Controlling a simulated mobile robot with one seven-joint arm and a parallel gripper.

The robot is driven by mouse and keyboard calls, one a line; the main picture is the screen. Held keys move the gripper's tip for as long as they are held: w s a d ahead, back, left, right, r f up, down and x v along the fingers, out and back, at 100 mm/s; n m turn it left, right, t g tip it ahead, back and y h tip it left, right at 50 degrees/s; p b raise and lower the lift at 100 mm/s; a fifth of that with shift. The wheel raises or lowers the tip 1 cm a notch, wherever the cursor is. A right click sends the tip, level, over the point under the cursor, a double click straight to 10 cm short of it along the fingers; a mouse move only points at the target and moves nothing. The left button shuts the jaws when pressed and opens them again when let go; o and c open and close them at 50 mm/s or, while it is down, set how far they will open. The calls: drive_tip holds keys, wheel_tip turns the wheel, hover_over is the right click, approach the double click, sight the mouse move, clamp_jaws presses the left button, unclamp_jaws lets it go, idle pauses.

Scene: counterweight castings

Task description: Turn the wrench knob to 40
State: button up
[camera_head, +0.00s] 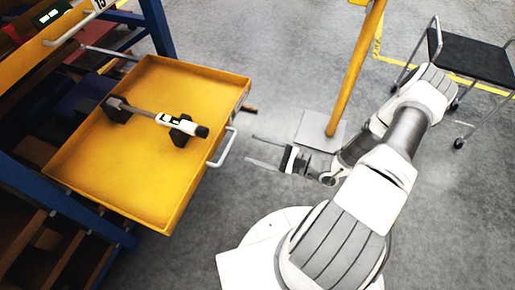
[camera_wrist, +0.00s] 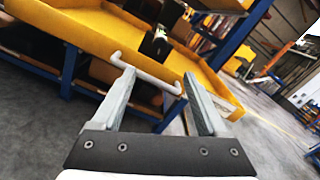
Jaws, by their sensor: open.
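The wrench (camera_head: 150,113) lies across the open yellow drawer (camera_head: 110,185), resting on two black blocks. It has a grey shaft, a white section with a small green-lit display, and a black knob end (camera_head: 202,131) near the drawer's front. The knob's setting is too small to read. My gripper (camera_head: 267,152) is open and empty, outside the drawer to the right of its white handle (camera_head: 222,148). In the wrist view, my two fingers (camera_wrist: 158,98) are apart, with the drawer handle (camera_wrist: 147,72) beyond them.
A blue-framed shelf unit (camera_head: 158,28) holds the drawer, with another yellow drawer (camera_head: 75,25) above at the upper left. A yellow post (camera_head: 352,75) on a grey plate stands behind my arm. A black-topped cart (camera_head: 470,57) stands far right. Grey floor lies clear between.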

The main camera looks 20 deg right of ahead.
drive_tip(key=m+b, duration=0.5)
drive_tip(key=b, duration=0.1)
approach(207, 133)
drive_tip(key=x, duration=0.9)
drive_tip(key=shift+w+a, duration=0.1)
drive_tip(key=shift+a, duration=0.15)
clamp_jaws()
drive_tip(key=shift+r+p, duration=0.1)
drive_tip(key=shift+p, duration=0.2)
